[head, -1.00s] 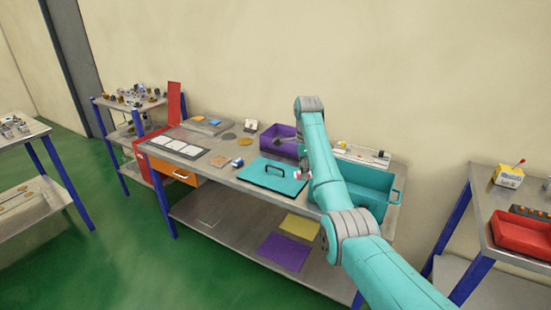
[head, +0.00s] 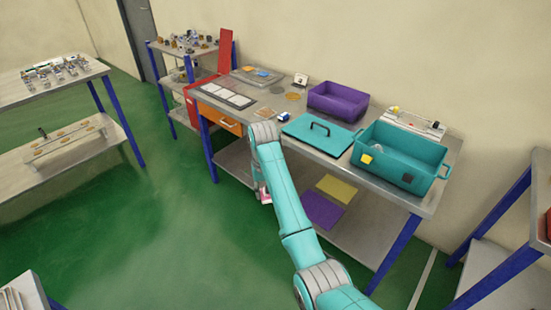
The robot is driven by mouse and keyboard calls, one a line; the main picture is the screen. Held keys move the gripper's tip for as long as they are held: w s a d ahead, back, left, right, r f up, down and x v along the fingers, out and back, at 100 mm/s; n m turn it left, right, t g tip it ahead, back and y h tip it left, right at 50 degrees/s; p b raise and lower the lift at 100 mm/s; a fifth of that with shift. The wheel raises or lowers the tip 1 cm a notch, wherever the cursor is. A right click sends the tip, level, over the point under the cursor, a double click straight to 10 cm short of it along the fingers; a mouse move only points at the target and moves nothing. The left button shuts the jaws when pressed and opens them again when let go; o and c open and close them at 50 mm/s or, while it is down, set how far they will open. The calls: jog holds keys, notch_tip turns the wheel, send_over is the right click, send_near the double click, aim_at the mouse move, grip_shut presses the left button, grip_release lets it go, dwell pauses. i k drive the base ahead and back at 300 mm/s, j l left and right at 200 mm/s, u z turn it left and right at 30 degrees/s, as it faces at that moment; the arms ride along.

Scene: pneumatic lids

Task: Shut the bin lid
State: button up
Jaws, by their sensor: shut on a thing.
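The teal bin (head: 380,165) stands open-topped at the right end of the workbench, with a yellow patch and a dark patch on its front. A flat teal lid (head: 300,135) with a black handle (head: 321,127) lies on the bench just left of the bin, apart from it. My gripper (head: 265,197) is low in front of the bench, near lower-shelf height and away from lid and bin. It is partly hidden by my arm. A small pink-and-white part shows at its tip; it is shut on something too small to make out.
A purple open bin (head: 338,103) stands behind the teal lid. Purple (head: 322,211) and yellow (head: 337,189) flat panels lie on the lower shelf. An orange drawer (head: 219,117) is under the bench's left end. Green floor (head: 150,220) is clear at the left.

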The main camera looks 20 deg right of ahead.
aim_at(226, 36)
jog(key=i+l+u, duration=0.1)
jog(key=i, duration=0.4)
jog(key=i+l+u, duration=0.15)
jog(key=i+l, duration=0.15)
jog(key=i, duration=0.25)
jog(key=i+j, duration=0.2)
jog(key=i, duration=0.4)
jog(key=i+j, duration=0.15)
jog(key=i, duration=0.4)
jog(key=i+j, duration=0.2)
jog(key=i, duration=0.4)
jog(key=i+j+u, duration=0.1)
jog(key=i, duration=0.5)
jog(key=i+j, duration=0.25)
jog(key=i, duration=0.3)
jog(key=i+j+z, duration=0.15)
jog(key=i+j, duration=0.15)
jog(key=i+j+z, duration=0.15)
jog(key=j, duration=0.25)
jog(key=i+j+z, duration=0.1)
jog(key=i+j, duration=0.3)
jog(key=i+j+z, duration=0.15)
jog(key=j, duration=0.25)
jog(key=j+z, duration=0.8)
jog(key=j, duration=0.25)
jog(key=k+j+z, duration=0.1)
jog(key=j+z, duration=0.3)
jog(key=k+j+z, duration=0.2)
jog(key=j+z, duration=0.2)
jog(key=j, duration=0.15)
